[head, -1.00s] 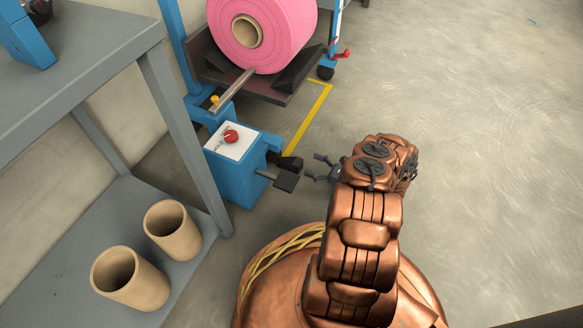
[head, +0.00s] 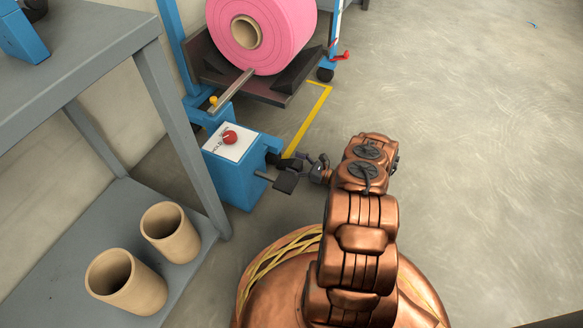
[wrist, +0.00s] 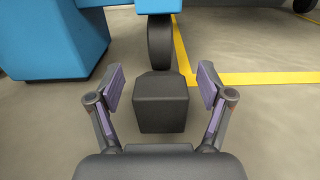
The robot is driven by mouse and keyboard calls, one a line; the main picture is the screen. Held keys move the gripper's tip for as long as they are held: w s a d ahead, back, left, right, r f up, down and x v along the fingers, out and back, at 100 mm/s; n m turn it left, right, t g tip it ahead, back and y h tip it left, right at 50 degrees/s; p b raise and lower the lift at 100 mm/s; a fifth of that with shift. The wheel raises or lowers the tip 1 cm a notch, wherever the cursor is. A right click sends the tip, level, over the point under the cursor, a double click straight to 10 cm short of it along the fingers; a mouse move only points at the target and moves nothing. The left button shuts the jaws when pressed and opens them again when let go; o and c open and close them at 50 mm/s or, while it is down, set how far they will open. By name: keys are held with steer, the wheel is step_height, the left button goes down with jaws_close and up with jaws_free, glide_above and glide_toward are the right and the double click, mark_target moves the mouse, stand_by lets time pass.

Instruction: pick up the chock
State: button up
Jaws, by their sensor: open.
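The chock (wrist: 161,104) is a dark grey block on the floor, right in front of a dark wheel (wrist: 159,45) in the wrist view. In the head view the chock (head: 289,163) is a small black shape beside the blue box, partly hard to make out. My gripper (wrist: 158,92) is open, with one finger on each side of the chock in the wrist view. Gaps show between the fingers and the block. In the head view my gripper (head: 309,165) points left, close to the chock.
A blue box (head: 235,185) with a red knob stands just left of the chock. A dark pedal-like plate (head: 286,182) juts out near my gripper. A pink roll (head: 285,35) sits on the stand behind. Open floor lies to the right.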

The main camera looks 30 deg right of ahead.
steer(key=shift+c, duration=0.4)
steer(key=c, duration=1.2)
